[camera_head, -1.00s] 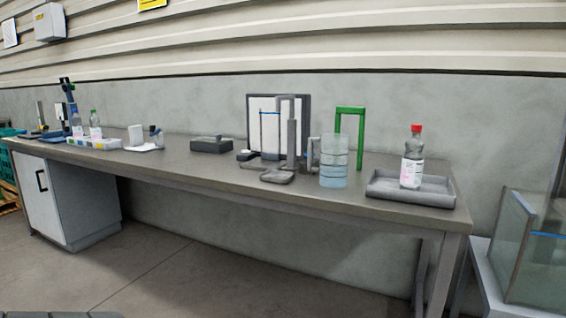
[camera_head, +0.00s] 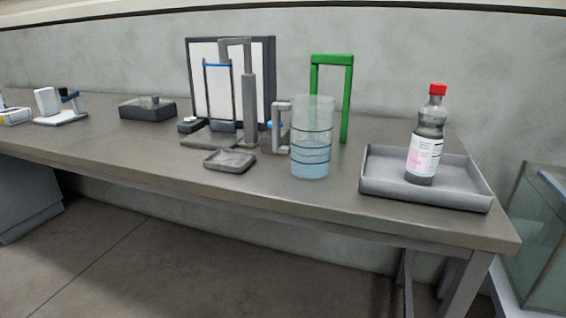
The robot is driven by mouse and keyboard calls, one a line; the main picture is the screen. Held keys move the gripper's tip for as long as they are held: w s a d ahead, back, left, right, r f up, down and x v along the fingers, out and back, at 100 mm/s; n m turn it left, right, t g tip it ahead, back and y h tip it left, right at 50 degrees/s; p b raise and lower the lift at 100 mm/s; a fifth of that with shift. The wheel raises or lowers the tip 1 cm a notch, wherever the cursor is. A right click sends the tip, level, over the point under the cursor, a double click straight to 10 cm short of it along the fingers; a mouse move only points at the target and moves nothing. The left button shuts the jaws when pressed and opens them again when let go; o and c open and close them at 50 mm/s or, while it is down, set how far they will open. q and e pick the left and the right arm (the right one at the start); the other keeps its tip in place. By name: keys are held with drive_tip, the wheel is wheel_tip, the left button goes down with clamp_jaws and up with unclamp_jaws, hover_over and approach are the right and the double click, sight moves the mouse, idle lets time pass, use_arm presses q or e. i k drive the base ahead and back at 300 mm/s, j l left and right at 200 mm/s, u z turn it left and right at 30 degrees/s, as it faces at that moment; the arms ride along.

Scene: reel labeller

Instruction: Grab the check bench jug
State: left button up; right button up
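The jug (camera_head: 312,140) is a clear, tall cylinder with dark bands and pale blue liquid in its lower part. It stands upright on the grey bench (camera_head: 270,190), right of centre in the head view. Its grey handle (camera_head: 281,128) points left. A green frame (camera_head: 347,100) stands just behind it to the right. Neither of my grippers is in view.
A grey tray (camera_head: 475,198) holding a red-capped bottle (camera_head: 426,140) sits at the bench's right end. Left of the jug are a small grey dish (camera_head: 229,160) and a stand with a white backboard (camera_head: 203,85). A glass tank (camera_head: 545,240) stands at far right.

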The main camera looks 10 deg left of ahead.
sight(310, 150)
drive_tip(key=i+u, duration=0.1)
drive_tip(key=i, duration=0.8)
drive_tip(key=j, duration=0.25)
drive_tip(key=i+j, duration=0.15)
drive_tip(key=j+z, duration=0.05)
drive_tip(key=j, duration=0.05)
